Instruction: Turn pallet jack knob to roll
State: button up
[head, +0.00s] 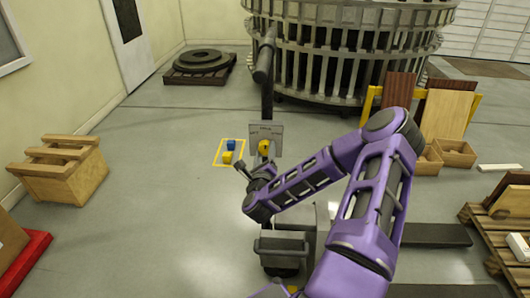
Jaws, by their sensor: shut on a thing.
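The pallet jack's dark upright handle (267,72) rises in the middle of the head view. A grey plate (275,131) with small lettering is mounted on it, the words too small to read surely. The yellow knob (264,146) sits at the middle of this plate. My gripper (265,157) reaches up to the knob from below and is shut on it. Its fingers are small and dark here, and they hide the knob's lower part. Which mark the knob points to cannot be told. The jack's grey body (283,246) and dark forks (425,235) lie partly behind my purple arm.
A blue block (231,144) and a yellow block (227,157) lie in a yellow floor square left of the plate. A wooden crate (62,170) stands at left, a large slatted cage (345,55) behind. A loaded pallet (505,235) stands at right.

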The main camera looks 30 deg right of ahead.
jog(key=shift+n, duration=0.5)
jog(key=o, duration=1.4)
jog(key=p+v, duration=0.4)
jog(key=v, duration=1.3)
jog(key=shift+s+a, duration=0.1)
jog(key=shift+s, duration=0.1)
